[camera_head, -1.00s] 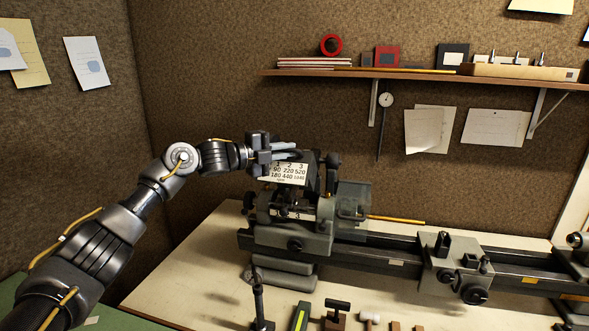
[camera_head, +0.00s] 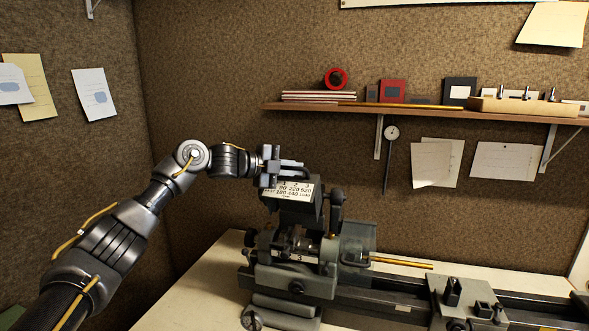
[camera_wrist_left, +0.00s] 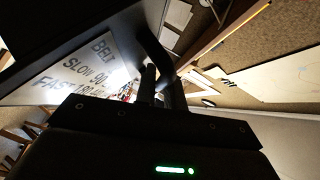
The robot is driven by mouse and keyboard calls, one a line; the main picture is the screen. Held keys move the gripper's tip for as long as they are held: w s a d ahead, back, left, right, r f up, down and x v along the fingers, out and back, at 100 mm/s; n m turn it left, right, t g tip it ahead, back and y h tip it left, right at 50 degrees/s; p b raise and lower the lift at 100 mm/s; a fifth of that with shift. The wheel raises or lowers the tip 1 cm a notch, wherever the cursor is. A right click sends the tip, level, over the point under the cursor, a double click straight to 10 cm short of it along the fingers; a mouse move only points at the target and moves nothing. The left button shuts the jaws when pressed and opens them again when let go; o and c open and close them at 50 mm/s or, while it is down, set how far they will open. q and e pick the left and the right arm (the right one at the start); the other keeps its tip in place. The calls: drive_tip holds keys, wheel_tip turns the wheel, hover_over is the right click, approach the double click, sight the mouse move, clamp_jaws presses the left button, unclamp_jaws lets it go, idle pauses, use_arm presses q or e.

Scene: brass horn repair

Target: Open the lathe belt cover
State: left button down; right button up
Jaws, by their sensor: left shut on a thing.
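The lathe (camera_head: 300,277) stands on the bench, with its grey headstock at the left end. Its belt cover (camera_head: 297,211), a dark box with a white speed label, is raised and tilted above the headstock, and parts beneath it show. My left gripper (camera_head: 287,168) is at the cover's top edge, shut on the cover's handle. In the left wrist view, the dark handle bar (camera_wrist_left: 152,47) runs to the two fingers (camera_wrist_left: 160,92), beside the label (camera_wrist_left: 88,68). The exact contact is dark there. My right gripper is not in view.
A wall shelf (camera_head: 420,106) with small boxes and a wooden block is behind and above the lathe. A dial gauge (camera_head: 391,133) hangs below it. A clear guard (camera_head: 357,240) and a brass rod (camera_head: 402,262) are right of the cover. Bare bench (camera_head: 215,275) shows at left.

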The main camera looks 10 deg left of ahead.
use_arm(q)
drive_tip(key=c, duration=1.8)
unclamp_jaws()
drive_tip(key=shift+o, duration=0.2)
drive_tip(key=shift+s+a+b, duration=0.25)
drive_tip(key=shift+a+b, duration=0.1)
drive_tip(key=shift+b, duration=0.05)
drive_tip(key=b+v, duration=0.4)
drive_tip(key=v, duration=0.6)
drive_tip(key=shift+b, duration=0.35)
drive_tip(key=shift+r, duration=0.1)
